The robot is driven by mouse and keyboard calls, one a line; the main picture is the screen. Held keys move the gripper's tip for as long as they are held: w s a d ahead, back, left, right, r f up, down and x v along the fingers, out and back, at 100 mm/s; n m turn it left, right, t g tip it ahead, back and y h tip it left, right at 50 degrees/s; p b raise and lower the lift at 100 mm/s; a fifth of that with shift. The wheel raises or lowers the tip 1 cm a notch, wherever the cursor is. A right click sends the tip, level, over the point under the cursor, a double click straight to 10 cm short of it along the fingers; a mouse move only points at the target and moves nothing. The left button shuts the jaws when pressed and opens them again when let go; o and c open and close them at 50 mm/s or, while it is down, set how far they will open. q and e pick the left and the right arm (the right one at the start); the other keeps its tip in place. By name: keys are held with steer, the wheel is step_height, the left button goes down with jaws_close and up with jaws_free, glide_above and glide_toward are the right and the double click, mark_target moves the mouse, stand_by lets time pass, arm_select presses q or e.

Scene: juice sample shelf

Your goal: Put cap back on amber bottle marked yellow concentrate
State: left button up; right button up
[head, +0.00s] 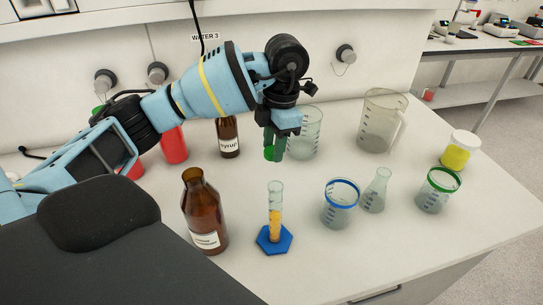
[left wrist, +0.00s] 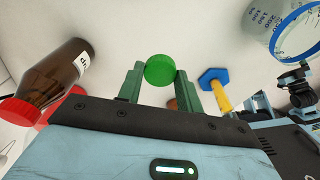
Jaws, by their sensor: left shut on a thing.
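The uncapped amber bottle (head: 205,215) stands upright on the bench at front left in the head view. Its white label is too small to read surely. My left gripper (head: 272,148) is above the bench, behind and to the right of that bottle, and is shut on a green cap (head: 269,153). In the left wrist view the green cap (left wrist: 160,71) sits between the two green fingertips. A small brown patch below the cap there may be part of the amber bottle; I cannot tell. My right gripper is in neither view.
A graduated cylinder with orange liquid (head: 275,215) stands right of the bottle on a blue base. A syrup bottle (head: 229,138), red containers (head: 173,145), a beaker (head: 304,132) and a jug (head: 382,120) stand behind. Blue-rimmed (head: 340,205) and green-rimmed (head: 437,190) beakers flank a flask (head: 375,190).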

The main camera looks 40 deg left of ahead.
arm_select(q)
steer(key=shift+r, duration=0.4)
steer(key=shift+f, duration=0.1)
steer(key=s+d+f+m+t, duration=0.1)
steer(key=s+d+m, duration=0.2)
steer(key=m, duration=1.2)
steer(key=s+d+f+m+t, duration=0.1)
steer(key=s+d+m, duration=0.3)
steer(key=m, duration=1.1)
steer(key=shift+d+f+t+h, duration=0.3)
steer(key=shift+d+f, duration=0.25)
steer(key=shift+d, duration=0.15)
